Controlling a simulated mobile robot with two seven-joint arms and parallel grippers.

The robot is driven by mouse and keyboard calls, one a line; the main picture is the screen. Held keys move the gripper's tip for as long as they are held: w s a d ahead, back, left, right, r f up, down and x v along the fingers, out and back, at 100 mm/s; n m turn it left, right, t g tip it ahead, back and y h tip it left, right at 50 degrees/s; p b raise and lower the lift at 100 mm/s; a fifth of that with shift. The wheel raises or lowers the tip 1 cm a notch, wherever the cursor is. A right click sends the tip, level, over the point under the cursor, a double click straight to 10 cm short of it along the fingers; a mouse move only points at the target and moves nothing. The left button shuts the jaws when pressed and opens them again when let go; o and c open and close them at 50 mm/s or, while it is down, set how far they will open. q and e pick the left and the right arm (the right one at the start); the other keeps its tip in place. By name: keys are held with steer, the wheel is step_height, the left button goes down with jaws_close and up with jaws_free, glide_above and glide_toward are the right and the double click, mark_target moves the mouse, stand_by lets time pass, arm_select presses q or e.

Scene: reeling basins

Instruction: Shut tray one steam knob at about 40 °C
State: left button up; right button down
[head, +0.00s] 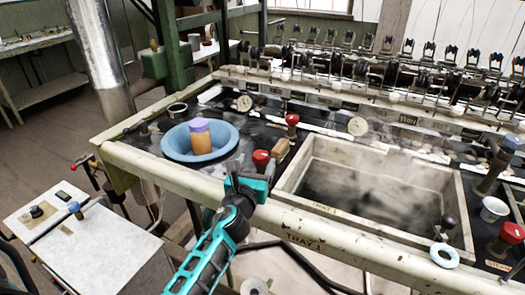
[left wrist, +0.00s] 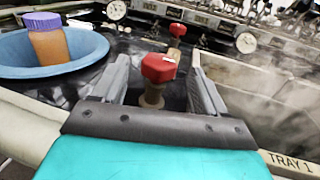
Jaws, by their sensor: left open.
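Tray one is the pale rectangular basin (head: 300,190) marked TRAY 1, with dark steaming water inside; its edge also shows in the left wrist view (left wrist: 225,100). A red knob (head: 261,158) on a brass stem stands at the basin's left front corner. In the left wrist view this red knob (left wrist: 158,68) appears between my fingers. My left gripper (head: 250,182) is open, just in front of the knob; I cannot tell whether it touches. A round dial gauge (head: 245,103) stands behind, its reading too small to read. My right gripper is not in view.
A blue bowl (head: 228,136) holding an orange jar with a purple lid (head: 201,134) stands left of the knob. A second red knob (head: 292,119) and another gauge (head: 358,126) are farther back.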

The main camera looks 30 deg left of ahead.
mark_target(262, 151)
arm_select(q)
steer(key=x, duration=0.7)
steer(key=shift+b, duration=0.4)
steer(key=shift+s, duration=0.1)
steer(key=shift+c, duration=0.2)
steer(key=c, duration=0.9)
